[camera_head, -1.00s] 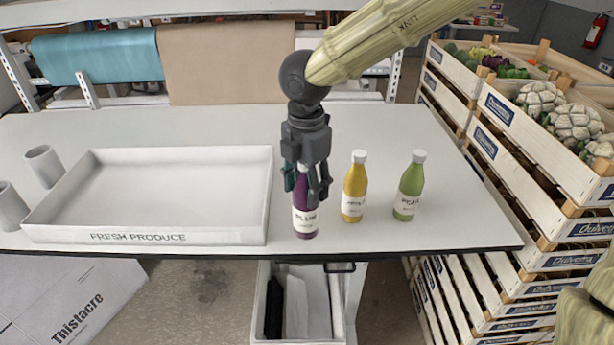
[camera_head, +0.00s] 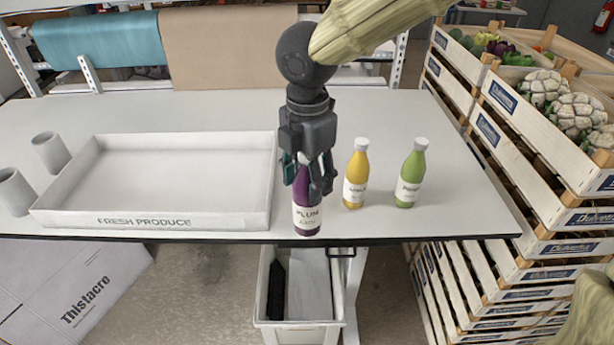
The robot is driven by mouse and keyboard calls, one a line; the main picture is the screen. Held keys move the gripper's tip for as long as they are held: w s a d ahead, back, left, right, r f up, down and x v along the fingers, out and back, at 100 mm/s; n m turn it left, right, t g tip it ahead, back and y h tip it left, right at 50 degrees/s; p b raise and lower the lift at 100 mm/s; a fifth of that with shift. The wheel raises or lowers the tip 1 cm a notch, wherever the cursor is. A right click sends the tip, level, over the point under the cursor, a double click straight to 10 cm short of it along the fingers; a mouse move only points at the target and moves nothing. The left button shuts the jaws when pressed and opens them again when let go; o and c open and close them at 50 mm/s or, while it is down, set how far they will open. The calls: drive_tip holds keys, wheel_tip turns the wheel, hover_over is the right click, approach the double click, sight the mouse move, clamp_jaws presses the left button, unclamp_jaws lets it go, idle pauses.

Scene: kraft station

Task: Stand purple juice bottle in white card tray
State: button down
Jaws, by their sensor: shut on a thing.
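The purple juice bottle (camera_head: 307,213), labelled PLUM, is upright at the front of the table, just right of the tray. My gripper (camera_head: 309,182) comes down from above and is shut on its upper part, hiding most of the neck and cap. I cannot tell whether the bottle's base touches the table. The white card tray (camera_head: 142,222), marked FRESH PRODUCE, lies empty on the left half of the table.
A yellow bottle (camera_head: 355,178) and a green bottle (camera_head: 411,178) stand to the right. Two grey-white cups (camera_head: 50,152) are left of the tray. Stacked wooden crates (camera_head: 530,150) stand beyond the table's right edge. The table (camera_head: 225,112) is clear behind the tray.

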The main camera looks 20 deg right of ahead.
drive_tip(key=shift+r+p, duration=2.1)
drive_tip(key=shift+r, duration=0.4)
